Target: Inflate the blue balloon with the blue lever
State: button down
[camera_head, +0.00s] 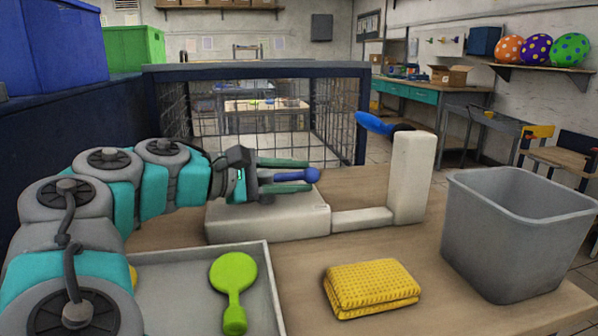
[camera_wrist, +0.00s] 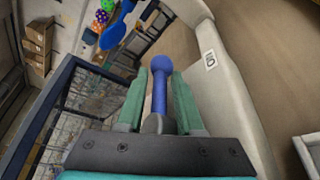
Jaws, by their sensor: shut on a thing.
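The blue lever (camera_head: 298,175) has a round knob and lies almost level, pointing right, above the pale machine base (camera_head: 265,222). My gripper (camera_head: 308,175) has its green fingers on both sides of the lever and is shut on it. In the wrist view the lever (camera_wrist: 159,95) runs between the fingers (camera_wrist: 160,85) from a dark mount, with its knob at the tips. The blue balloon (camera_head: 372,122) is small, long and limp-looking, and sits tilted on a dark nozzle atop the pale upright post (camera_head: 408,180). It also shows in the wrist view (camera_wrist: 113,36).
A wire-mesh cage (camera_head: 335,115) stands behind. Dotted balloons (camera_head: 537,48) sit on a far shelf.

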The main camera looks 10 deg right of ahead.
aim_at(287, 177)
dwell(0.4)
jog(key=c, duration=0.8)
grip_release()
jog(key=shift+s, duration=0.1)
jog(key=shift+a+r, duration=0.15)
jog(key=shift+a, duration=0.3)
jog(key=shift+v, duration=3.4)
jog(key=shift+s, duration=0.15)
